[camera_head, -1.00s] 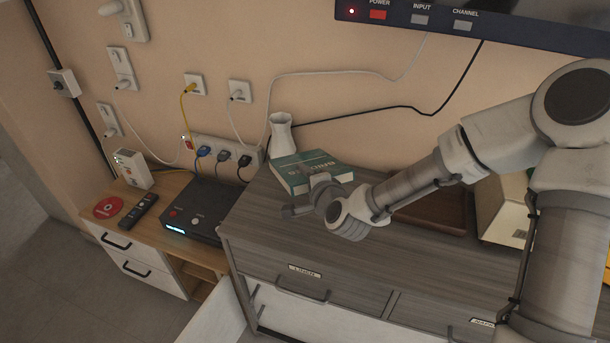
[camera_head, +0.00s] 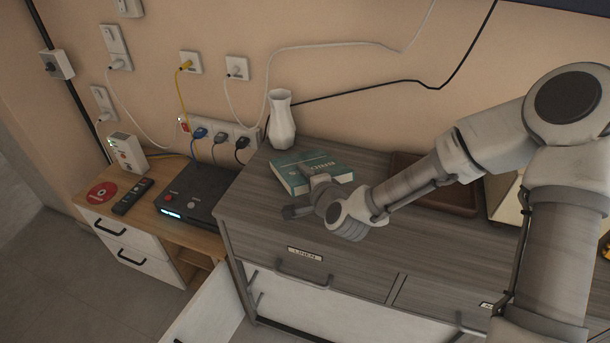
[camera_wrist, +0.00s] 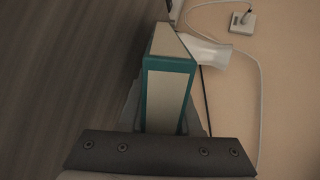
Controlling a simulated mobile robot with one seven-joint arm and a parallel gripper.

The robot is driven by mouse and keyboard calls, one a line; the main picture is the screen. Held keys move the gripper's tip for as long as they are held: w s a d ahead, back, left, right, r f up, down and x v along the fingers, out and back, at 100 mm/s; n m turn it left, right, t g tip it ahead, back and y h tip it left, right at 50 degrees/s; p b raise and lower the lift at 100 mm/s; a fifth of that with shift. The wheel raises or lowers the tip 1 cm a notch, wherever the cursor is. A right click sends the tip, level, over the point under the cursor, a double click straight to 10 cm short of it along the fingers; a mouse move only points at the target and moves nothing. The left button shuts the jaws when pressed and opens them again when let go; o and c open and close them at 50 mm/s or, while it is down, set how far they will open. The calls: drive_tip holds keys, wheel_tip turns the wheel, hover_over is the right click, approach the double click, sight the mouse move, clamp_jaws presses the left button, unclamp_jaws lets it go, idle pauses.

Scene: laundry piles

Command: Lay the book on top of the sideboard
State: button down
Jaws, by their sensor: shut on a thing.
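The teal book (camera_head: 316,166) is flat, cover up, over the left part of the grey wooden sideboard (camera_head: 262,212), near the white vase. Whether it touches the top or is slightly above it I cannot tell. My gripper (camera_head: 305,190) is shut on the book's near edge; the gripper body hides part of that edge. In the wrist view the book (camera_wrist: 167,95) runs out from between the jaws, with its pale page edges facing the camera.
A white vase (camera_head: 281,121) stands just behind the book. A brown flat box (camera_head: 440,198) lies to the right on the sideboard. A lower cabinet (camera_head: 190,240) with a black device (camera_head: 196,193) stands at left.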

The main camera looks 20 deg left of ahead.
drive_tip(key=shift+f, duration=0.4)
drive_tip(key=c, duration=0.5)
unclamp_jaws()
drive_tip(key=p+v, duration=0.2)
drive_tip(key=v, duration=0.1)
drive_tip(key=p+v, duration=0.2)
drive_tip(key=v, duration=0.1)
drive_tip(key=r+p+v, duration=0.1)
drive_tip(key=p+v, duration=0.2)
drive_tip(key=shift+w+d+r, duration=0.15)
drive_tip(key=shift+w, duration=0.1)
